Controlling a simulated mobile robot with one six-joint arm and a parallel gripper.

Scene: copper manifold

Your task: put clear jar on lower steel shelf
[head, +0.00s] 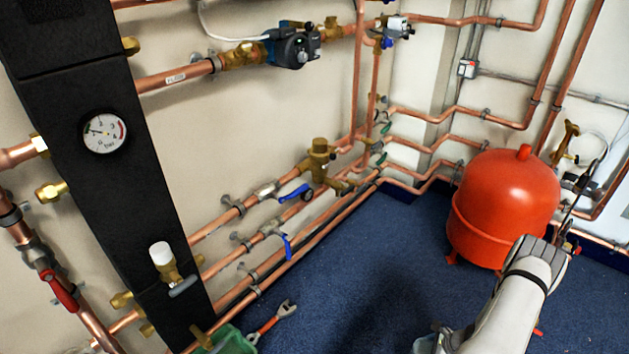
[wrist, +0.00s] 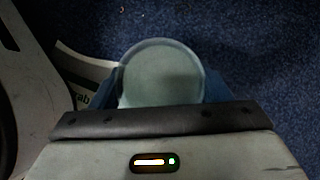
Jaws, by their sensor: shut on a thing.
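In the wrist view the clear jar (wrist: 162,72) shows as a round, pale greenish shape, seen from one end. It sits between the bluish fingers of my gripper (wrist: 163,88), which is shut on it. Blue carpet lies beyond the jar, and I cannot tell how high the jar is above it. In the head view my arm comes in at the lower right, and the gripper cannot be made out there. No steel shelf shows in either view.
A red tank (head: 506,205) stands on the blue carpet (head: 370,265) close to my arm. Copper pipes with valves line the walls. A green bin (head: 238,342) and a wrench (head: 272,322) are at the bottom. A white labelled item (wrist: 85,70) lies left of the jar.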

